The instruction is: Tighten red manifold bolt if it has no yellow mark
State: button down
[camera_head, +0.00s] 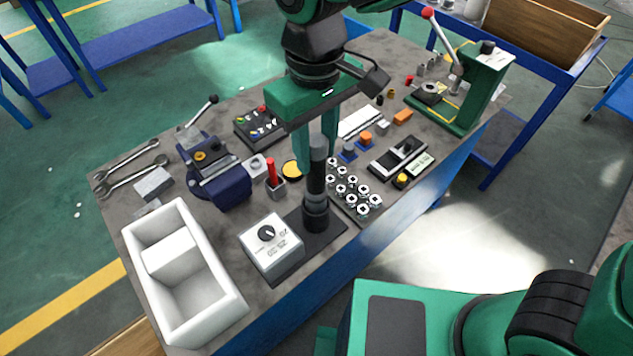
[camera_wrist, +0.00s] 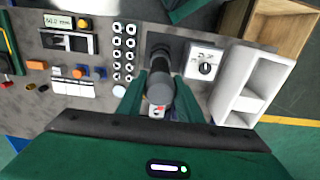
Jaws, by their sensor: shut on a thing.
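My gripper (camera_head: 317,158) points down, shut on the upper part of a dark cylindrical tool (camera_head: 317,185). The tool stands upright with its lower end in a round black holder (camera_head: 316,216) on a black base. In the wrist view the tool (camera_wrist: 160,97) sits between the two green fingers. A plate with several silver bolt heads (camera_head: 349,187) lies just right of the tool; it also shows in the wrist view (camera_wrist: 123,52). I cannot make out a red bolt or a yellow mark on it; part of it is behind the tool and finger.
A white box with a dial (camera_head: 270,252) adjoins the holder. A white divided bin (camera_head: 225,300) is front left. Small parts crowd the middle.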

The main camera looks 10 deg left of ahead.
jog(key=shift+r, duration=5)
